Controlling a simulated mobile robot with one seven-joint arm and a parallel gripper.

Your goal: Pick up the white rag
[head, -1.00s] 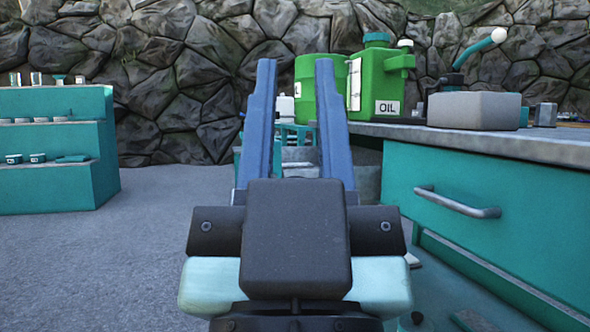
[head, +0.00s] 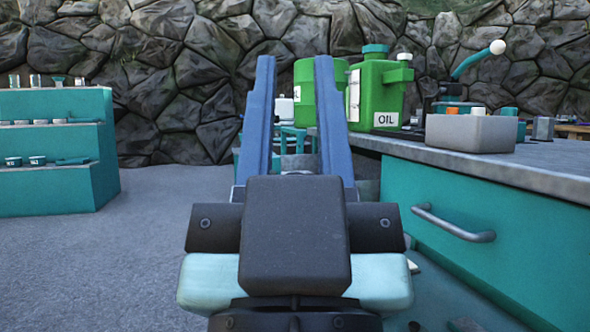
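No white rag can be made out in the head view. My gripper (head: 295,62) is in the middle of the picture, its two long blue fingers pointing up and spread apart with nothing between them that they hold. It stands left of the teal workbench (head: 460,200) and in front of the things at the back.
The workbench has a grey top, a drawer handle (head: 452,222), a grey box (head: 471,133) and a green oil can (head: 377,92). A green drum (head: 307,92) stands behind my fingers. Teal stepped shelves (head: 60,150) stand left. Grey floor (head: 150,240) between is clear.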

